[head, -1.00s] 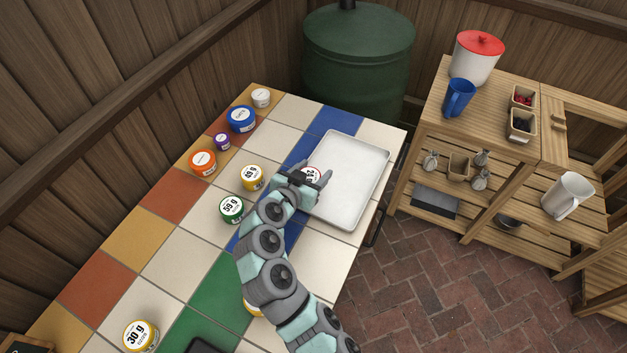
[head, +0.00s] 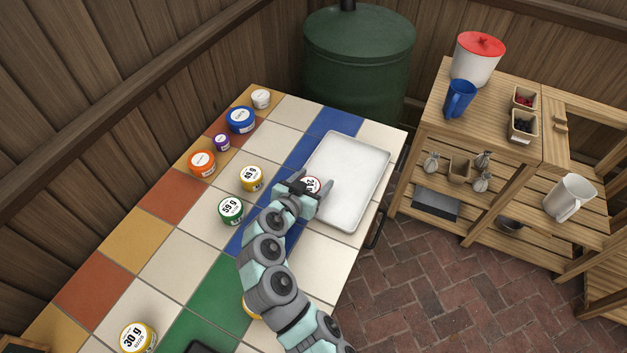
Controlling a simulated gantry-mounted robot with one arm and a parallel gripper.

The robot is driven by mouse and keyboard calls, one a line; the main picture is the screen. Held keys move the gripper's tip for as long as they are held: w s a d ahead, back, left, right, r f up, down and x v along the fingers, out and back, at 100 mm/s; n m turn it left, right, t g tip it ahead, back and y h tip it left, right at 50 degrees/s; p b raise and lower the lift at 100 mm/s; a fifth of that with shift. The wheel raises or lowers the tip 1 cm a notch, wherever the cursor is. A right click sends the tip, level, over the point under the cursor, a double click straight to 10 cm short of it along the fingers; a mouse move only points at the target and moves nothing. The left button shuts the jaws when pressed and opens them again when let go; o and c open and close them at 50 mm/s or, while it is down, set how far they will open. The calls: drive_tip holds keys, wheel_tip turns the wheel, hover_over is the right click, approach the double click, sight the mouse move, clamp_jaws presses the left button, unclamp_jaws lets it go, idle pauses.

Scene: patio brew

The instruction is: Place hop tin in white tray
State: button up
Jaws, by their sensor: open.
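A tin with a red rim and a white, numbered lid (head: 312,184) is at the left edge of the white tray (head: 348,200). My gripper (head: 309,191) is open, with its fingers around or close beside this tin, and partly hides it. I cannot tell whether the tin stands on the tray's rim, inside it or on the tiles beside it. The tin's name is too small to read, so I cannot confirm it is the hop tin. The rest of the tray that shows is empty.
A yellow tin (head: 251,178) and a green tin (head: 231,209) stand left of my gripper. Blue (head: 240,119), orange (head: 201,163), purple (head: 222,142) and white (head: 261,99) tins line the far left edge. Another yellow tin (head: 138,337) is at the near left.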

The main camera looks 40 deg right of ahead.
drive_tip(key=p+v, duration=0.2)
drive_tip(key=v, duration=1)
drive_tip(key=shift+a, duration=0.1)
